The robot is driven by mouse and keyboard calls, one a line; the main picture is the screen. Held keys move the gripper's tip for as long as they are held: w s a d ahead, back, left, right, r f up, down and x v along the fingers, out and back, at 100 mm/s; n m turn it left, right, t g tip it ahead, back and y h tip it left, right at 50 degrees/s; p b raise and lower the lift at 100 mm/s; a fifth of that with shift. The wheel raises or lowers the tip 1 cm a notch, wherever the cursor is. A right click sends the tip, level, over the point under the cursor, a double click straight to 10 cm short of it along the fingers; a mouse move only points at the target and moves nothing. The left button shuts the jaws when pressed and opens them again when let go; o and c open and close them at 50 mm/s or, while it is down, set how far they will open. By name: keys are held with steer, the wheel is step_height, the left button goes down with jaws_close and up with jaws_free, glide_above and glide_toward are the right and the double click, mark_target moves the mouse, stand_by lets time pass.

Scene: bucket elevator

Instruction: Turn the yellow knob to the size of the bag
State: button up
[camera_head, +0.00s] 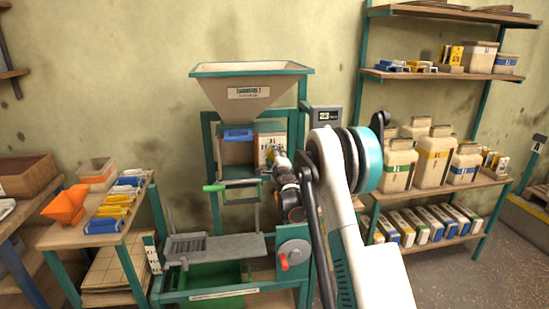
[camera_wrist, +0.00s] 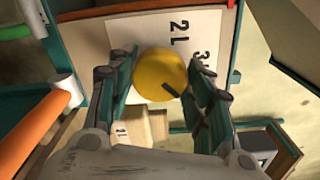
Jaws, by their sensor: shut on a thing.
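The yellow knob (camera_wrist: 157,72) sits on a white dial plate (camera_wrist: 122,32) that reads "2L", with a part-hidden "3" mark to its right.
The machine has a hopper (camera_head: 250,90), a green-handled lever (camera_head: 216,188), a grey tray (camera_head: 215,248) and a red-handled crank (camera_head: 284,262). A small display box (camera_head: 325,117) is right of the hopper. Shelves (camera_head: 440,195) with containers stand right; a side table (camera_head: 80,238) stands left.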

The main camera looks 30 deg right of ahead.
steer(key=shift+m, duration=1.1)
steer(key=o, duration=1.1)
steer(key=v, duration=1.2)
